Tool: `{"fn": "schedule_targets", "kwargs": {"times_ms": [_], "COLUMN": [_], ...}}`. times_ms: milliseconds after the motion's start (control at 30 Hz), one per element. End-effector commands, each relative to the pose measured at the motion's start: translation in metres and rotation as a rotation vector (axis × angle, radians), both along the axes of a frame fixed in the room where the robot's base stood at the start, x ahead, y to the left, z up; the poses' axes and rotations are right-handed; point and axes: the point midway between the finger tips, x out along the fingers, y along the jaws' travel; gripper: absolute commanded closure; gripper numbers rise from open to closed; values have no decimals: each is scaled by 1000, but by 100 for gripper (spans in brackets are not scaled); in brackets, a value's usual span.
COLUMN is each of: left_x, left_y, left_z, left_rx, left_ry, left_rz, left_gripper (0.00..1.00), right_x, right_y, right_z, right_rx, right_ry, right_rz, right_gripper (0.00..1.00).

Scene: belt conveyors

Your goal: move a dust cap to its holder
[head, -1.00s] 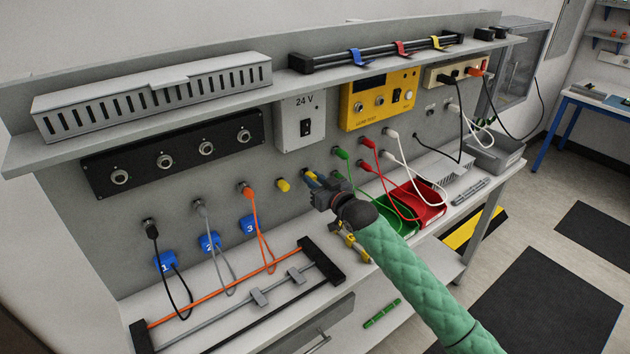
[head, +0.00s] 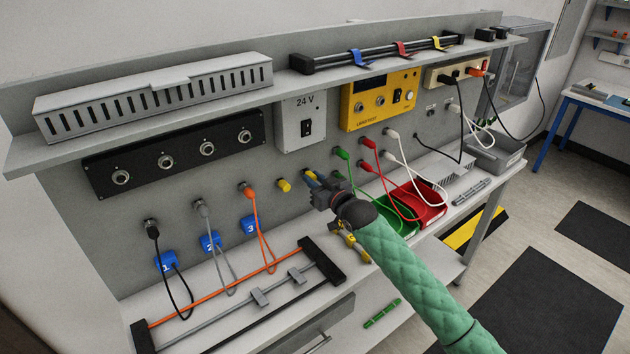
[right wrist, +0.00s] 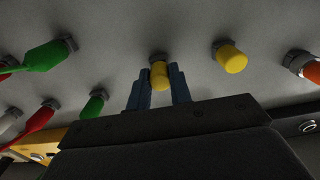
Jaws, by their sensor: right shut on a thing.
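My right gripper (head: 315,181) reaches the back panel of the bench, its blue fingers pointing at the panel. In the right wrist view its two fingers (right wrist: 158,92) are shut on a yellow dust cap (right wrist: 159,76), which sits at a grey socket on the panel. A second yellow dust cap (right wrist: 231,57) is on the socket beside it; it also shows in the head view (head: 284,185), left of the gripper. A small yellow fixture (head: 348,243) stands on the bench below my wrist, partly hidden; I cannot tell if it is the holder. My left gripper is not in view.
Orange (head: 247,190), grey and black cables hang from sockets to the left. Green (head: 341,153), red and white cables hang to the right, close to my arm. A green bin (head: 385,226) and a red bin (head: 432,212) stand below them. A cable rack (head: 326,262) lies in front.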

Motion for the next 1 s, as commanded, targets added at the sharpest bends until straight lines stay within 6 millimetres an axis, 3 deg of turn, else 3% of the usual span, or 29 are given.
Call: {"fn": "schedule_targets", "kwargs": {"times_ms": [733, 767, 867, 1000], "left_x": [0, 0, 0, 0], "left_y": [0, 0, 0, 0], "left_z": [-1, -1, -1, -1], "left_rx": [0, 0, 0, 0], "left_ry": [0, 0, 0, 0], "left_rz": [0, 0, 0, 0], "left_gripper": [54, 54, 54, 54], "right_x": [6, 6, 6, 6], "right_y": [4, 4, 4, 4], "right_z": [0, 0, 0, 0], "right_rx": [0, 0, 0, 0], "right_ry": [0, 0, 0, 0], "right_rz": [0, 0, 0, 0], "right_gripper": [100, 77, 58, 54]}}
